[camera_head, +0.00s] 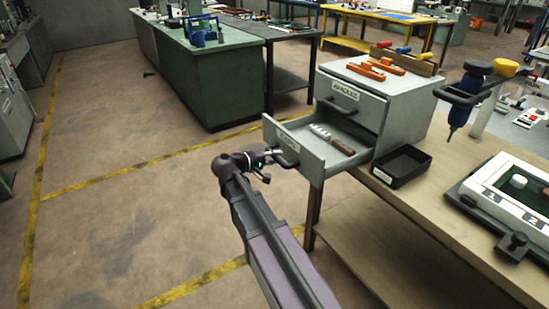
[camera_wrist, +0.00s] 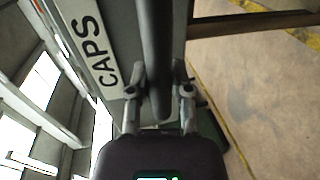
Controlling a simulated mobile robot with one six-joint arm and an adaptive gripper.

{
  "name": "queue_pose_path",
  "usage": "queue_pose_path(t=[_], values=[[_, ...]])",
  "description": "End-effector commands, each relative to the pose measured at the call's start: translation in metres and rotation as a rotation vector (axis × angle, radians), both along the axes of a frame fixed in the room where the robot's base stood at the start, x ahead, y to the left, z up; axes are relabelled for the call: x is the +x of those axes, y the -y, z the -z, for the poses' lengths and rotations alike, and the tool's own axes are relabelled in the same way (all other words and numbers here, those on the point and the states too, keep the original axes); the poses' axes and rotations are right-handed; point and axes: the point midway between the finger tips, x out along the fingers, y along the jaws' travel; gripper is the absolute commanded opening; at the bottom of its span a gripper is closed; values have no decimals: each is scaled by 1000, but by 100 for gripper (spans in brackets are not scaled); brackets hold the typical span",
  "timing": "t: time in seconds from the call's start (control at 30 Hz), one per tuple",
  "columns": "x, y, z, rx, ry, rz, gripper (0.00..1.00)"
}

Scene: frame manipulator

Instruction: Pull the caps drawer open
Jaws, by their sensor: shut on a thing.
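The caps drawer (camera_head: 306,158) is the lower drawer of a grey cabinet (camera_head: 408,98) on the workbench. It stands well out from the cabinet, with a brown-handled tool and small pale pieces inside. Its CAPS label (camera_wrist: 93,45) shows in the wrist view. My gripper (camera_head: 270,156) is at the drawer's front, shut on the dark drawer handle (camera_wrist: 155,50). In the wrist view the two fingers (camera_wrist: 160,90) lie on either side of the handle bar. The upper drawer, labelled HANDLES (camera_head: 345,88), is closed.
An open black bin (camera_head: 402,166) stands right of the drawer on the workbench (camera_head: 430,205). A blue and yellow tool (camera_head: 466,95) and a numbered tray (camera_head: 510,195) are farther right. Orange-handled tools (camera_head: 366,71) lie on the cabinet. The floor (camera_head: 150,215) left of the drawer is clear.

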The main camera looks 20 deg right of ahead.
Motion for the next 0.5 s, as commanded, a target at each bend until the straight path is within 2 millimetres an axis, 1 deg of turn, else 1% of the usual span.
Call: queue_pose_path(t=[0.13, 0.17, 0.2, 0.27, 0.5], values=[[-2, 5, 1, 3, -1, 9, 0], [-2, 6, 1, 3, -1, 10, 33], [-2, 6, 1, 3, -1, 10, 45], [-2, 7, 1, 2, -1, 11, 62], [-1, 8, 0, 0, 0, 10, 62]])
